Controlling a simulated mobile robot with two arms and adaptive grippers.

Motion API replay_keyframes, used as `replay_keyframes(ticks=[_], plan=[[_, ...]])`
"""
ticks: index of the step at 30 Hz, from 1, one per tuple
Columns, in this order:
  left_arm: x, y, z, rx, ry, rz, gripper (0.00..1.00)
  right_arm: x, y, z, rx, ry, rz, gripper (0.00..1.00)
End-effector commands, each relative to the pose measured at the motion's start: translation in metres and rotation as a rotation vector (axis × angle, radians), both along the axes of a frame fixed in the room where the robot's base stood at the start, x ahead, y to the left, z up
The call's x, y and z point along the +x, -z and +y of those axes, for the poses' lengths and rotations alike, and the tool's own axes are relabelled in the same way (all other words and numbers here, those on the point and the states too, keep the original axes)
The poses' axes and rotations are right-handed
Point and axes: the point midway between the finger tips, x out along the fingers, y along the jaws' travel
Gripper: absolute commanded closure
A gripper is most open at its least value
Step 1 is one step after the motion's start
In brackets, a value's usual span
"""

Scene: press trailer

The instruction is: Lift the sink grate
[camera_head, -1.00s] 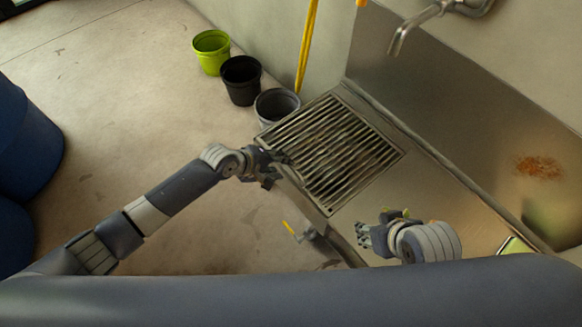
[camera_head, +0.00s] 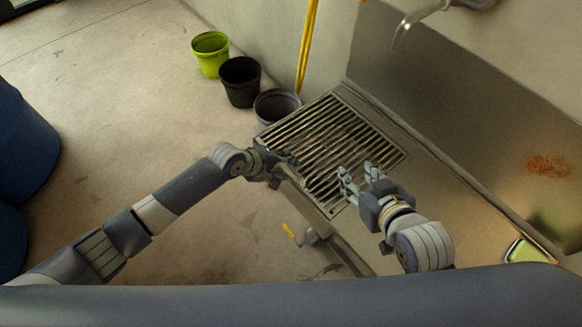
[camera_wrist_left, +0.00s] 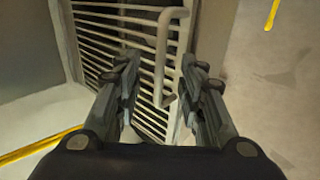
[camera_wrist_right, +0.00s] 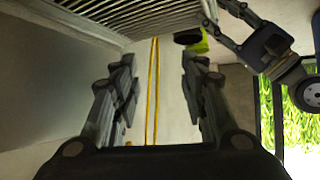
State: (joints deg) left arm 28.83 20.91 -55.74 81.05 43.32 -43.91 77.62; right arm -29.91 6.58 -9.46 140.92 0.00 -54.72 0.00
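The sink grate (camera_head: 318,128), a slatted metal panel, lies in the sink counter and looks flat. My left gripper (camera_head: 284,168) is at the grate's left edge. In the left wrist view my left gripper (camera_wrist_left: 160,88) is open, with a bent metal handle (camera_wrist_left: 163,50) of the grate showing between its fingers; I cannot tell whether they touch it. My right gripper (camera_head: 358,172) is over the grate's right front corner area, open and empty. In the right wrist view my right gripper (camera_wrist_right: 160,85) has its fingers wide apart, with the grate (camera_wrist_right: 140,14) above them in the picture.
Grey (camera_head: 276,104), black (camera_head: 240,82) and green (camera_head: 211,54) buckets stand on the floor past the grate's far left corner. A yellow pole (camera_head: 307,45) leans by the wall. A faucet (camera_head: 420,20) hangs over the counter (camera_head: 450,190). Blue barrels (camera_head: 22,145) stand far left.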

Motion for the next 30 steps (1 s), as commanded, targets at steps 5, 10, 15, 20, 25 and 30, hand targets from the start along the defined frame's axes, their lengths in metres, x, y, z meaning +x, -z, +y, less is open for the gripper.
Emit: replay_keyframes(ticks=[5, 10, 15, 20, 25, 30], plan=[[0.003, 0.006, -0.004, 0.000, 0.001, -0.001, 0.63, 0.013, -0.015, 0.006, 0.023, -0.008, -0.097, 0.60], [0.005, 0.011, -0.007, 0.000, 0.001, 0.001, 0.63, 0.024, -0.031, 0.011, 0.045, -0.014, -0.190, 0.60], [0.008, 0.016, -0.010, 0.000, 0.000, 0.000, 0.63, 0.034, -0.049, 0.016, 0.068, -0.020, -0.286, 0.60], [0.010, 0.021, -0.014, 0.000, 0.000, 0.000, 0.63, 0.040, -0.067, 0.020, 0.090, -0.025, -0.378, 0.60], [0.012, 0.025, -0.017, 0.000, 0.000, 0.000, 0.63, 0.045, -0.086, 0.024, 0.114, -0.032, -0.474, 0.60], [0.014, 0.029, -0.019, 0.000, 0.000, 0.000, 0.63, 0.048, -0.102, 0.027, 0.134, -0.037, -0.553, 0.60]])
